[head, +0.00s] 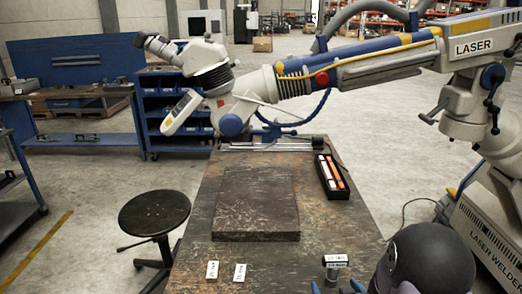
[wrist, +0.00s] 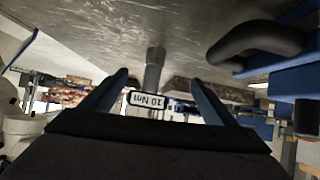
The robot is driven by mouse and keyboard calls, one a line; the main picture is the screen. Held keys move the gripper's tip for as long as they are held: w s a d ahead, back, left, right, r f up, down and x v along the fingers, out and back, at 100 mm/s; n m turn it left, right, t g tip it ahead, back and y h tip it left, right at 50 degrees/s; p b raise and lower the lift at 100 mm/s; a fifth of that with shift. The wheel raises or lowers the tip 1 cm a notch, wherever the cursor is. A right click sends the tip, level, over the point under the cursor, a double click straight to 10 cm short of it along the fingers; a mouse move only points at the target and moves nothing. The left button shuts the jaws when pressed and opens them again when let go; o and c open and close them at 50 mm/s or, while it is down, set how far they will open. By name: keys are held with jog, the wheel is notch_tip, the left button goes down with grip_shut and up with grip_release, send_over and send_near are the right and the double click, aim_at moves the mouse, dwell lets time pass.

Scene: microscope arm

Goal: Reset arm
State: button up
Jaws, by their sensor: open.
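The microscope arm (head: 375,68) with its blue and grey boom reaches in from the right over the far end of the workbench. Its head (head: 210,68) carries the eyepieces and hangs at the upper left, above the bench. My gripper (head: 336,288) is at the bottom edge of the head view, with two blue fingertips showing, far from the microscope arm. In the wrist view my gripper (wrist: 158,78) is open. A grey post (wrist: 153,70) and a tag reading 10 Nm (wrist: 147,100) appear between the fingers; I cannot tell whether they touch.
The workbench (head: 320,215) holds a dark flat block (head: 256,205), a black tool case (head: 331,177), small tags (head: 212,269) and a small grey cylinder (head: 333,272) near my gripper. A black stool (head: 154,212) stands left. The laser welder base (head: 485,235) stands right.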

jog(key=s+a+r+g+p, duration=0.1)
jog(key=s+g, duration=0.4)
jog(key=s, duration=0.6)
jog(key=s+a+r+g+p, duration=0.1)
jog(key=s+a+r+g, duration=0.3)
jog(key=s, duration=0.7)
jog(key=a+g, duration=0.1)
jog(key=g, duration=0.1)
jog(key=shift+s+r+g, duration=0.2)
jog(key=shift+r+g, duration=0.05)
jog(key=shift+g, duration=0.05)
jog(key=shift+a, duration=0.1)
